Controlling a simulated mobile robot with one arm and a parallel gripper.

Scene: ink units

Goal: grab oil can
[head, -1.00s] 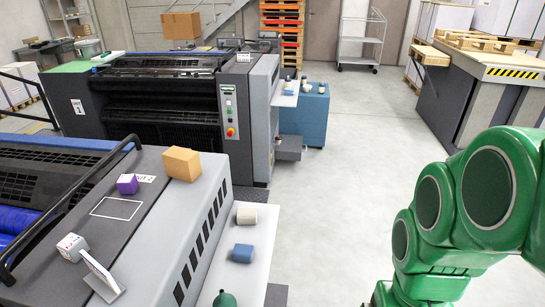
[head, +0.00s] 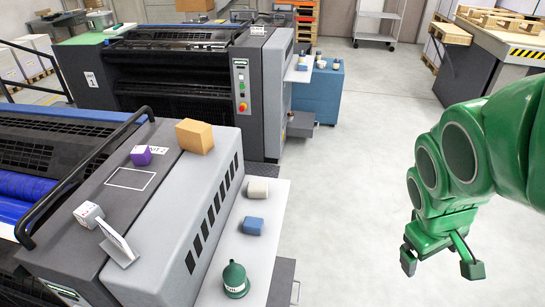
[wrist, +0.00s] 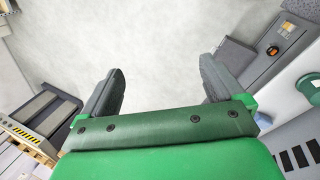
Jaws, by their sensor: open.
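A dark green oil can (head: 235,279) with a rounded body, a narrow top and a pale label stands upright on the white side shelf (head: 262,215) of the near machine. It also shows in part at the right edge of the wrist view (wrist: 309,88). My green gripper (head: 440,268) hangs over the open floor, well to the right of the shelf and apart from the can. In the wrist view my gripper (wrist: 163,90) has its two dark fingers spread wide, with only floor between them.
A blue item (head: 253,226) and a whitish roll (head: 257,188) lie on the shelf behind the can. Floor right of the shelf is clear.

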